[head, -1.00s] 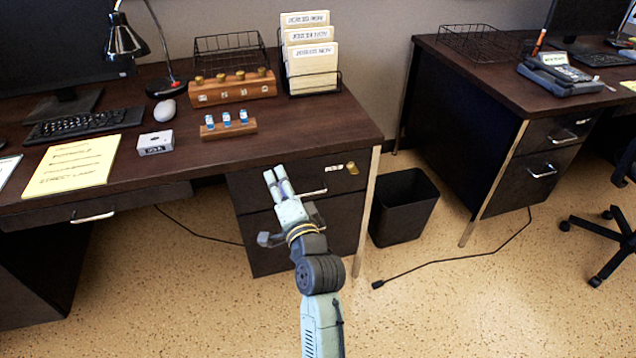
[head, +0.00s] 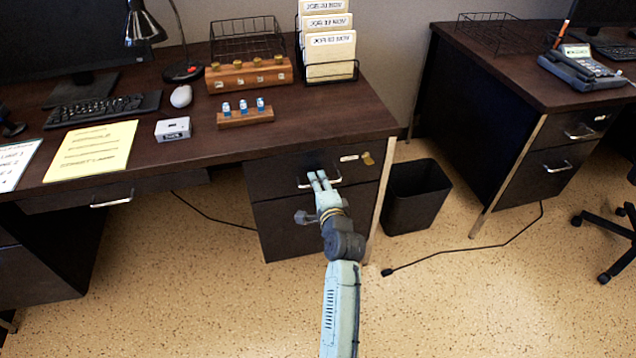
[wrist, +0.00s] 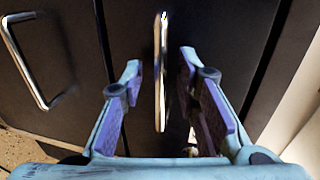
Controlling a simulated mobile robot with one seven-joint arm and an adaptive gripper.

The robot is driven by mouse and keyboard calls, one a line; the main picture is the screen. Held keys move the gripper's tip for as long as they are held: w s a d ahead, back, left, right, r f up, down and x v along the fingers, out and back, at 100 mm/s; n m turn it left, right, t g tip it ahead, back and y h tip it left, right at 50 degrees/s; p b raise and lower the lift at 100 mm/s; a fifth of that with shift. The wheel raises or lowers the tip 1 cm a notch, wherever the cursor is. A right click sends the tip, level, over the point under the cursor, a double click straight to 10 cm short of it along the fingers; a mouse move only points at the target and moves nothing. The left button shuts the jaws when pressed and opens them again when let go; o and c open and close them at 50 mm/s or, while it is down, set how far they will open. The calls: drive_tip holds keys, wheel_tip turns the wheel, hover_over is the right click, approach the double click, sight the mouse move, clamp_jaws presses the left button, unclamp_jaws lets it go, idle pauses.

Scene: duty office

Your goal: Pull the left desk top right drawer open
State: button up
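The left desk's top right drawer (head: 276,176) is dark with a bar handle (head: 304,183), a white label and a brass lock plate on its front. It looks closed. My gripper (head: 318,177) is in front of this handle. In the wrist view, my gripper (wrist: 158,95) is open, with one finger on each side of the handle (wrist: 160,72). There is a gap on both sides, so the fingers do not appear to grip it. The lower drawer (head: 283,228) is below, and its handle (wrist: 28,62) shows at the left of the wrist view.
A black waste bin (head: 416,197) stands just right of the desk leg. A cable (head: 470,250) lies on the floor. The desktop (head: 340,115) carries a wooden rack (head: 250,75), vials and papers. The floor in front is mostly clear.

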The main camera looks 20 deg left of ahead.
drive_tip(key=shift+w+a, duration=0.2)
drive_tip(key=shift+w, duration=0.05)
drive_tip(key=shift+c, duration=0.5)
clamp_jaws()
idle(0.4)
